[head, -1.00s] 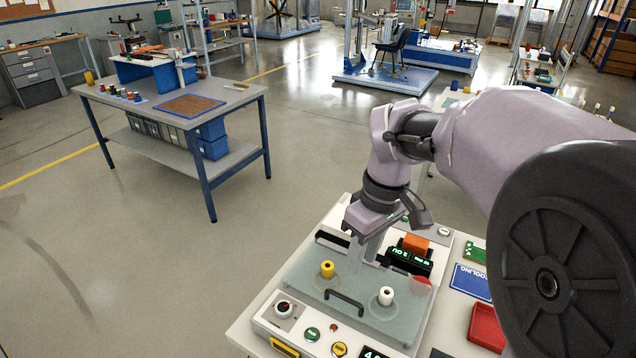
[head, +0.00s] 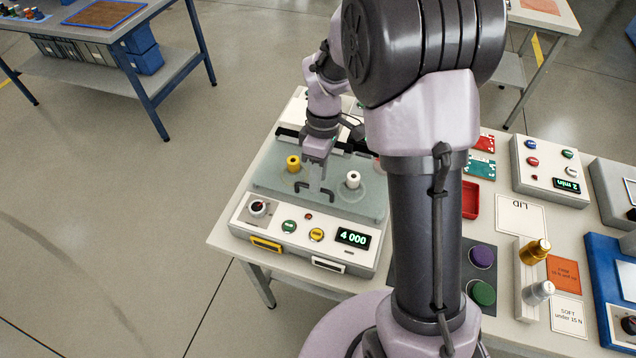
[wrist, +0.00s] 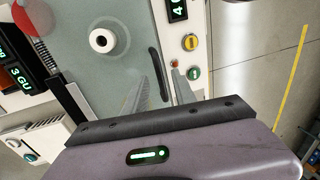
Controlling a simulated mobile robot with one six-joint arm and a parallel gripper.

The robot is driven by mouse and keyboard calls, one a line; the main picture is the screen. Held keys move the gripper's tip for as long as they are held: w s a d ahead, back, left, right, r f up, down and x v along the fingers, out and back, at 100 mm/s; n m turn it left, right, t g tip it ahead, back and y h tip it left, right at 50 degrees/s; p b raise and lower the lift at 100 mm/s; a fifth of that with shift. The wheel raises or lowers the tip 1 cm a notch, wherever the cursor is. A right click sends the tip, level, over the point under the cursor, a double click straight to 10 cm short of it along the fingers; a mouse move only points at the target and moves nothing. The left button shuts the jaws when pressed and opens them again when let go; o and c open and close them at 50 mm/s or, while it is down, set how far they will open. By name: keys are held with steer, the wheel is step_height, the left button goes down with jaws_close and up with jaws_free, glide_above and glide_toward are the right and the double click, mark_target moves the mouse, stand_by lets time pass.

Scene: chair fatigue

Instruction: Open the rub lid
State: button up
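The rub lid (head: 265,180) is a flat, clear greenish cover on the white machine, and it looks closed. Its black bar handle (head: 300,187) is near the front edge. The lid (wrist: 90,55) and handle (wrist: 154,65) also show in the wrist view. My gripper (head: 319,183) points down at the handle, its fingers hiding part of the bar. In the wrist view my gripper (wrist: 167,82) has its two pale fingers apart, with the handle's near end between their lines. I cannot tell whether they touch it.
A yellow knob (head: 293,163) and a white knob (head: 353,179) stand on either side behind the handle. The front panel (head: 300,235) has a dial, buttons and a display reading 4 000. A red tray (head: 470,199) and other devices lie to the right.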

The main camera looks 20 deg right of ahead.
steer(key=shift+s+f, duration=0.1)
steer(key=shift+f, duration=0.45)
steer(key=shift+c, duration=0.3)
jaws_close()
stand_by(0.8)
